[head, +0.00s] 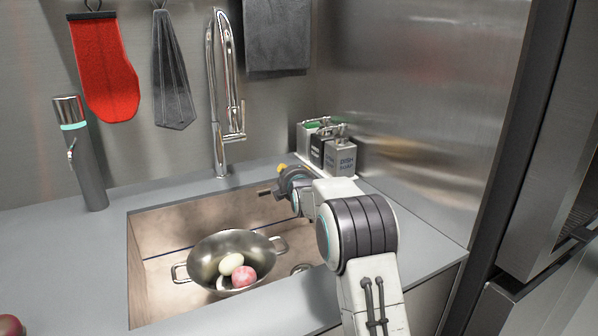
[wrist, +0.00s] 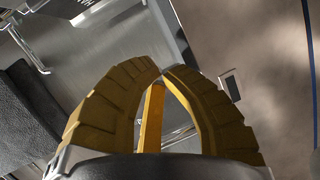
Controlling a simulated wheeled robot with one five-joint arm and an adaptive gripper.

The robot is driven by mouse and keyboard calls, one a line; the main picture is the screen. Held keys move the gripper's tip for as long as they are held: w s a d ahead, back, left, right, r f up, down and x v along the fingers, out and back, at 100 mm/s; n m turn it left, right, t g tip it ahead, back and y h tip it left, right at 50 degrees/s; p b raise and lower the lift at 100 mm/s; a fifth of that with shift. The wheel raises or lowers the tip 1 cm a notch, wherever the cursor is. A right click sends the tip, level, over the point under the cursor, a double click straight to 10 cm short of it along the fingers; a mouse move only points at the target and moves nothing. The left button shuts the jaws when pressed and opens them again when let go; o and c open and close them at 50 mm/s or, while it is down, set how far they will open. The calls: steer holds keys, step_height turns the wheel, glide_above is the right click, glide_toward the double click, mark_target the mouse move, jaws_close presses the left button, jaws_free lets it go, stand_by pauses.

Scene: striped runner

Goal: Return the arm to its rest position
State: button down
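My arm reaches from the lower right over the right part of the sink in the head view. My gripper (head: 280,178) is at its far end, above the sink's back right corner, and only small yellow and dark parts of it show there. In the wrist view my gripper's two yellow fingers (wrist: 161,71) lean together, with their tips meeting or nearly so. I see no object held between them.
A metal colander (head: 205,262) with pale and pink-red round items stands in the sink (head: 150,290). The tall faucet (head: 219,130) rises behind it. Dish soap dispensers (head: 340,157) stand just beyond my gripper. A grey bottle (head: 85,165) is at left.

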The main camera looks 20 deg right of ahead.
steer(key=s+a+r+m+g+y+p, duration=0.1)
steer(key=s+a+r+m+g+p, duration=0.3)
steer(key=s, duration=0.6)
steer(key=s+a+r+m+g+y+p, duration=0.15)
steer(key=s+a+r+p, duration=0.4)
steer(key=s, duration=0.55)
steer(key=s+a+m+g+p, duration=0.1)
steer(key=s+m+g+p, duration=0.2)
steer(key=s, duration=1.2)
steer(key=s+a+r+m+g+p, duration=0.1)
steer(key=s+m+g+p, duration=0.2)
steer(key=s, duration=1.2)
steer(key=m+p, duration=0.2)
steer(key=p, duration=0.2)
steer(key=shift+s+a+r+g, duration=0.2)
steer(key=shift+a+r+g, duration=0.05)
steer(key=shift+r+g, duration=0.1)
